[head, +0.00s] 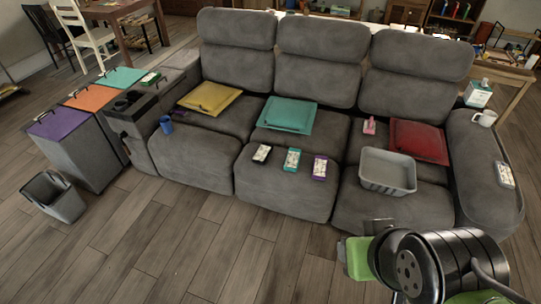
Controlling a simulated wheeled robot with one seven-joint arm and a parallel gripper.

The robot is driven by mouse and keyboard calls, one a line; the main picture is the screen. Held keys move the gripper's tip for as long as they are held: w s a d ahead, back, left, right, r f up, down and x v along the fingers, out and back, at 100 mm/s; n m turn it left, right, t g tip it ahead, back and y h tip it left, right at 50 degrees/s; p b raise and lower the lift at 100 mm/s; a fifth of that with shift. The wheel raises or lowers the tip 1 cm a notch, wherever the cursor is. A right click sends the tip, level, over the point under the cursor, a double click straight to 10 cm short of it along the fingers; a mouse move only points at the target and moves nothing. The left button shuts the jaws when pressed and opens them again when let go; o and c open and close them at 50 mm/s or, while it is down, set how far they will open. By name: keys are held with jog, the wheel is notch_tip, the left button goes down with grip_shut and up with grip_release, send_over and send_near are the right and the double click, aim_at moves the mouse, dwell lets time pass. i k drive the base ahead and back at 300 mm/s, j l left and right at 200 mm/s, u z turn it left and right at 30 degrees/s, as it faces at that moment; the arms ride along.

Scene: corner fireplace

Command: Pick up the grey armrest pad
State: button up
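A small flat pad with a pale patterned face and greyish edges (505,174) lies on the sofa's right armrest (488,150), toward its front end. It looks like the grey armrest pad. Similar pads with black (262,153), teal (292,160) and purple (320,167) edges lie on the middle seat. A green one (150,79) lies on the left console. My gripper (368,248) is at the lower right, in front of the right seat, well apart from the pad. Its fingers are mostly hidden by the wrist, so its opening does not show.
A grey tray (388,172) stands on the right seat beside a red cushion (419,141) and a pink object (369,126). The floor before the sofa is clear.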

aim_at(505, 177)
jog(key=z, duration=1.85)
jog(key=i+l+u, duration=0.3)
jog(key=u, duration=0.2)
jog(key=i+l+u, duration=0.45)
jog(key=l+u, duration=0.5)
jog(key=i+l+u, duration=0.15)
jog(key=l+u, duration=0.3)
jog(key=l, duration=0.2)
jog(key=l+u, duration=0.5)
jog(key=k+l+u, duration=0.15)
jog(key=l+u, duration=0.35)
jog(key=l, duration=0.2)
jog(key=k+l+u, duration=0.2)
jog(key=l+u, duration=0.25)
jog(key=k+l+u, duration=0.3)
jog(key=l+u, duration=0.2)
jog(key=l, duration=0.1)
